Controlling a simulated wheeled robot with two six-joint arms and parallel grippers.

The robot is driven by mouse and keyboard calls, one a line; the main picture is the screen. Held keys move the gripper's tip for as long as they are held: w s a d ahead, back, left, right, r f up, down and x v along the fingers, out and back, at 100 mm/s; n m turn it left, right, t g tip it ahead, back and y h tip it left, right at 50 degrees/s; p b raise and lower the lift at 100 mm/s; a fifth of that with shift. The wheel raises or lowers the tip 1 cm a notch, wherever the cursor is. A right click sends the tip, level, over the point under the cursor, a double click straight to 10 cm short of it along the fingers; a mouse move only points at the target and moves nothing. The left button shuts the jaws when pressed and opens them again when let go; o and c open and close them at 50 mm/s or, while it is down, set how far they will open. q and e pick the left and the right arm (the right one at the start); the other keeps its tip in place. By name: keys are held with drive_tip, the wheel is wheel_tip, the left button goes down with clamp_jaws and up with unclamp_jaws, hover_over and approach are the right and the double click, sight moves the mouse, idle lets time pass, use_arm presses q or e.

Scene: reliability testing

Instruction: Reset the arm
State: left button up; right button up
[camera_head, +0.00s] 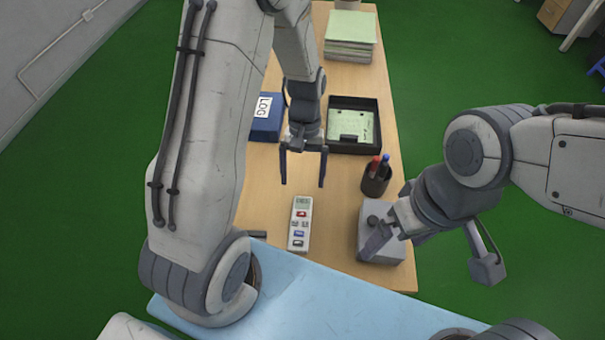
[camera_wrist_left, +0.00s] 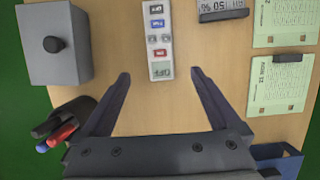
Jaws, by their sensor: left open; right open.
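My left gripper (camera_head: 303,184) reaches down over the middle of the wooden table. Its two fingers are apart with nothing between them, as the left wrist view also shows (camera_wrist_left: 160,74). A white handheld device (camera_head: 300,223) with coloured buttons lies just in front of the fingertips, apart from them; its small display reads OFF in the left wrist view (camera_wrist_left: 162,70). My right gripper (camera_head: 385,235) is at the right, over or beside a grey box with a dark knob (camera_head: 392,250). Its fingers are partly hidden, and I cannot tell whether it touches the box.
A pen cup (camera_head: 376,181) stands right of the left gripper. Behind are a black tray with a green sheet (camera_head: 375,143), a blue LOG binder (camera_head: 264,130) and stacked papers (camera_head: 349,50). A dark display device (camera_wrist_left: 222,10) lies near the white one. A light-blue surface (camera_head: 300,290) is nearest.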

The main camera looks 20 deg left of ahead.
sight(301, 215)
idle(0.4)
use_arm(q)
drive_tip(key=x, duration=1.2)
drive_tip(key=shift+s, duration=0.15)
wheel_tip(301, 215, up, 4)
drive_tip(key=shift+r, duration=0.2)
drive_tip(key=shift+w+a+r, duration=0.25)
drive_tip(key=shift+w+a, duration=0.05)
drive_tip(key=shift+w, duration=0.35)
